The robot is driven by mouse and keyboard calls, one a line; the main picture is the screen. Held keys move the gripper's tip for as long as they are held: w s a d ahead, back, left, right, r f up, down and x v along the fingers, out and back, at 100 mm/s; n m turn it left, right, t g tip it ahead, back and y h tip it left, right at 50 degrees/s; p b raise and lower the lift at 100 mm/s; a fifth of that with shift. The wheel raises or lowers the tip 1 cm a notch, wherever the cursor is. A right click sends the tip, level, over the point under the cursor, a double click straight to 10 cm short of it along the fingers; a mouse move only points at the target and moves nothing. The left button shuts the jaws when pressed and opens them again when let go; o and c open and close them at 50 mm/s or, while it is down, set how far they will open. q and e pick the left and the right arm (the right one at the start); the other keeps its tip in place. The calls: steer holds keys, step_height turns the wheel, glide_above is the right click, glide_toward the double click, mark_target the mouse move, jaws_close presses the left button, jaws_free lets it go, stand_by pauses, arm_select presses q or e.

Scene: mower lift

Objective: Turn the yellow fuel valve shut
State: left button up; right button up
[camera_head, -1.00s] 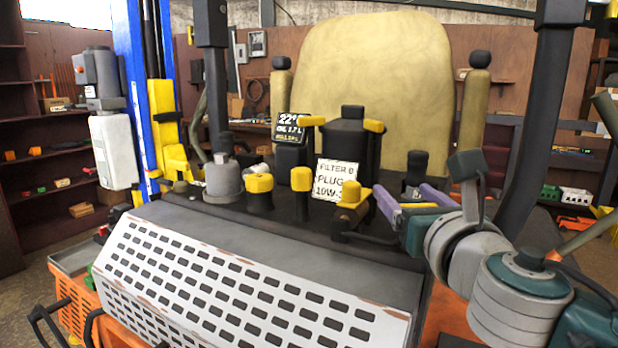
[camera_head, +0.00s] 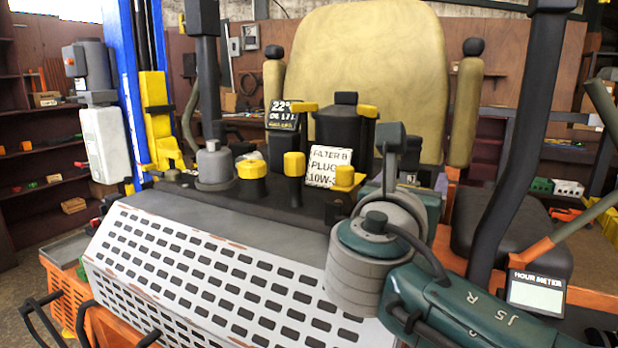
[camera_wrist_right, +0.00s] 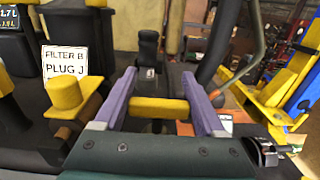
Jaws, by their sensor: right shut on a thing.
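The yellow fuel valve (camera_wrist_right: 160,107) shows in the right wrist view as a short yellow bar lying crosswise between two purple fingers. My right gripper (camera_wrist_right: 159,92) is shut on this bar, with a finger at each end. In the head view my right wrist and forearm cover the fingers and the valve. My left gripper is not in view.
A yellow-capped fitting (camera_wrist_right: 66,94) stands left of my right gripper, by the white filter and plug sign (camera_head: 328,167). More yellow caps (camera_head: 251,168) line the dark deck behind the perforated white panel (camera_head: 215,270). A black upright post (camera_head: 520,130) rises at right.

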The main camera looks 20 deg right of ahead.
stand_by(0.3)
steer(key=o, duration=1.3)
steer(key=b+v, duration=0.2)
steer(key=v, duration=0.7)
steer(key=shift+s+a+f+b, duration=0.1)
steer(key=shift+a+f+b, duration=0.05)
steer(key=shift+b, duration=0.2)
steer(key=shift+s+a, duration=0.15)
steer(key=shift+a, duration=0.05)
